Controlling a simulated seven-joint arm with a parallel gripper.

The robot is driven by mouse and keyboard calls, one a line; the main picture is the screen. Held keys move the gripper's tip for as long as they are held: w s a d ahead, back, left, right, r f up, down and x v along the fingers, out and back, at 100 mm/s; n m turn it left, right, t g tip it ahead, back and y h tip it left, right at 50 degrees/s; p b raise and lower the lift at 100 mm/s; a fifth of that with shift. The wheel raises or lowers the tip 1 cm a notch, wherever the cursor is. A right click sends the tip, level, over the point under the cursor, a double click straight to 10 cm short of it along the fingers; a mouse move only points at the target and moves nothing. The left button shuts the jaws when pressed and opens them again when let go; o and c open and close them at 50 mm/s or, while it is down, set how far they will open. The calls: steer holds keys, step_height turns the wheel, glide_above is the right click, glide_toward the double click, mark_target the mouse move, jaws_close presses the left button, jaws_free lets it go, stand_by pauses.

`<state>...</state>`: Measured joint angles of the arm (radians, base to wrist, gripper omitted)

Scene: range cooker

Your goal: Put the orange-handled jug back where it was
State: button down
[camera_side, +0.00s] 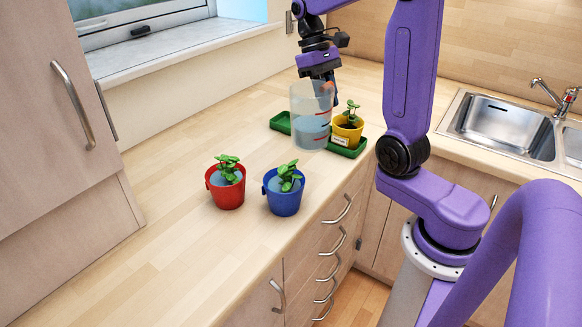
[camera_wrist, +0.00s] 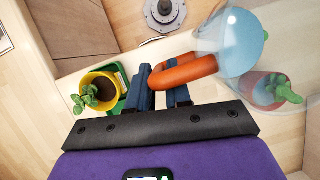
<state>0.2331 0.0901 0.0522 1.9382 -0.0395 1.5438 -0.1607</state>
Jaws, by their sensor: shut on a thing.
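The clear jug (camera_side: 309,112) with red marks and bluish water stands out upright near my gripper in the side view. My gripper (camera_side: 322,78) is shut on its orange handle, whose loop shows in the wrist view (camera_wrist: 183,71) between the fingers (camera_wrist: 160,88). The jug body (camera_wrist: 233,42) is to the right there. In the side view the jug hides part of the counter and green trays behind it. I cannot tell whether its base touches the counter.
A yellow pot (camera_side: 348,132) with a plant stands on a green tray (camera_side: 347,151), close right of the jug. Another green piece (camera_side: 281,122) shows at its left. Red (camera_side: 225,190) and blue (camera_side: 284,196) pots stand nearer. The left counter is clear. A sink (camera_side: 497,120) is right.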

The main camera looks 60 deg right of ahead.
steer(key=shift+w+d+f, duration=1.2)
steer(key=shift+w+f, duration=0.45)
steer(key=shift+f, duration=0.85)
steer(key=shift+w+d+f, duration=1.25)
steer(key=shift+w+f, duration=0.35)
steer(key=shift+f, duration=0.95)
steer(key=shift+w+d+f, duration=1.2)
steer(key=shift+w+f, duration=0.45)
steer(key=shift+f, duration=0.85)
steer(key=shift+f, duration=0.1)
steer(key=c, duration=1.1)
jaws_free()
steer(key=shift+o, duration=0.2)
